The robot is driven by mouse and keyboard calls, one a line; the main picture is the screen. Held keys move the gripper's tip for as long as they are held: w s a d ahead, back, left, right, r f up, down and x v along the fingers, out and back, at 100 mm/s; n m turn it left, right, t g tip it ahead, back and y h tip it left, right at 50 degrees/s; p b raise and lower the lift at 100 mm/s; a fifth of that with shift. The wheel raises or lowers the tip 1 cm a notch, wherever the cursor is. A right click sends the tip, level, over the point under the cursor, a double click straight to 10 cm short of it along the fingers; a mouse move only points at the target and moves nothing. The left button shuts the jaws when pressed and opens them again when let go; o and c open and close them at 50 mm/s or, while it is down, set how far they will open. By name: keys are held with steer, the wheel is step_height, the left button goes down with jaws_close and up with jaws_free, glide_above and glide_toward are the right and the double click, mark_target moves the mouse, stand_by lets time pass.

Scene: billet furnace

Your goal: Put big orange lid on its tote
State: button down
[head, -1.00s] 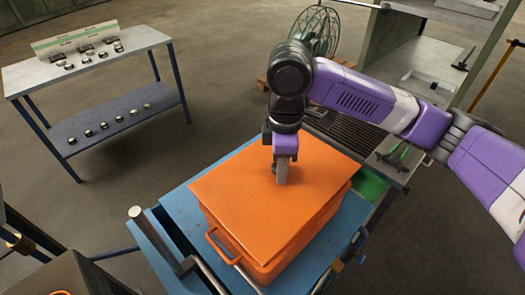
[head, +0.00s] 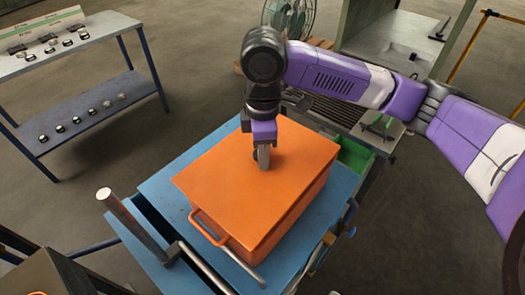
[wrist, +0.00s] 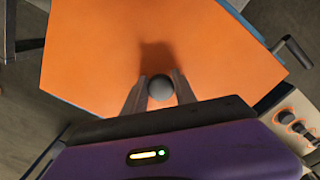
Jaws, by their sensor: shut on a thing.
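The big orange lid (head: 225,180) lies flat over the orange tote (head: 292,212) on the blue table, and its edges look lined up with the tote's rim. My gripper (head: 263,160) points straight down at the middle of the lid. In the wrist view my gripper (wrist: 160,92) is shut on the lid's round grey knob (wrist: 160,87), with one finger on each side. The lid (wrist: 100,50) fills most of that view. The tote's near handle (head: 207,228) shows below the lid's edge. The lid's far edge contact with the tote is hidden.
The blue table (head: 165,190) has a grey bar handle (head: 135,215) at its near left. A green tray (head: 355,153) sits behind the tote. A two-level bench (head: 90,90) with small parts stands at the back left. A fan (head: 290,15) stands behind my arm.

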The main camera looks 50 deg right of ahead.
steer(key=shift+s+d, duration=0.2)
stand_by(0.8)
steer(key=shift+f, duration=0.75)
stand_by(1.2)
steer(key=c, duration=0.9)
jaws_free()
steer(key=shift+r, duration=0.1)
step_height(320, 180, up, 8)
steer(key=shift+f+b, duration=0.15)
steer(key=shift+b, duration=0.15)
